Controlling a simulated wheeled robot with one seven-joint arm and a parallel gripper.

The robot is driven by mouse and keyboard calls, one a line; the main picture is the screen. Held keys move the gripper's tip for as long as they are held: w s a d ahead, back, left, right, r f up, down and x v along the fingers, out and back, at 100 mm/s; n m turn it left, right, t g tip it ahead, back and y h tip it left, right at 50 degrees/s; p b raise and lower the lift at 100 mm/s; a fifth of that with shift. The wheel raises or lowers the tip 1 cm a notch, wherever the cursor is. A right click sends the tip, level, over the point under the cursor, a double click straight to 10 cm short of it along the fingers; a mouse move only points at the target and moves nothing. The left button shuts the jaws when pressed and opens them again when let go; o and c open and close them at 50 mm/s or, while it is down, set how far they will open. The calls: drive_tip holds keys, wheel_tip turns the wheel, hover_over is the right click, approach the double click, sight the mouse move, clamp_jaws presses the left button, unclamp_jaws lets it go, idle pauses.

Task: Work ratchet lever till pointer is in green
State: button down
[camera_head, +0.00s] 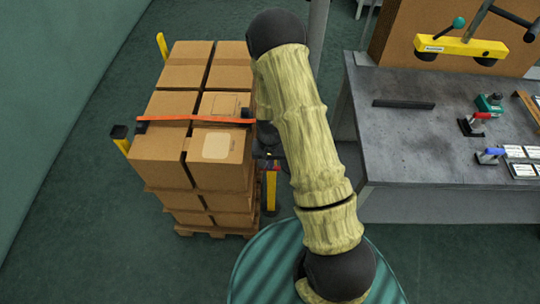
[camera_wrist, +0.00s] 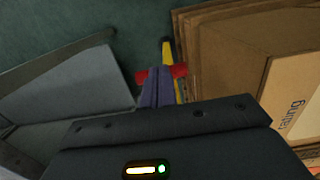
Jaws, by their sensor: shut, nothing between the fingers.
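An orange strap (camera_head: 180,118) runs across the top of the stacked cartons (camera_head: 160,160), with dark fittings at its ends. In the wrist view, my gripper (camera_wrist: 158,76) has its two purple-grey fingers together, with nothing seen between them. A red bar (camera_wrist: 180,71), which may be the lever's grip, lies crosswise at the fingertips; I cannot tell if they touch. A yellow post (camera_wrist: 167,52) shows behind it. In the head view, my arm hides most of this area beside the load's right side. I cannot make out the pointer or its green zone.
The cartons stand on a wooden pallet (camera_head: 217,232) with yellow posts (camera_head: 163,47) around it. A grey workbench (camera_head: 410,145) with small clamps (camera_head: 475,123) stands at the right. A yellow beam (camera_head: 462,47) hangs above it. Open floor (camera_head: 90,245) lies at the front left.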

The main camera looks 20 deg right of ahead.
drive_tip(key=r+p, duration=0.2)
drive_tip(key=r, duration=0.2)
drive_tip(key=shift+w, duration=0.2)
drive_tip(key=s+a+r, duration=0.1)
drive_tip(key=s+r, duration=0.4)
drive_tip(key=r, duration=0.2)
drive_tip(key=shift+a+r+b, duration=0.25)
drive_tip(key=shift+r+b, duration=0.05)
drive_tip(key=shift+b, duration=0.15)
drive_tip(key=s+d+r+n+t+p, duration=0.1)
drive_tip(key=s+r, duration=0.2)
drive_tip(key=r, duration=0.6)
drive_tip(key=s+d+r+n+t+p, duration=0.1)
drive_tip(key=s+r+n+t+p, duration=0.1)
drive_tip(key=r, duration=0.7)
drive_tip(key=shift+s+d+r+n, duration=0.3)
drive_tip(key=shift+s+r, duration=0.1)
drive_tip(key=shift+s, duration=0.35)
drive_tip(key=shift+w+a, duration=0.1)
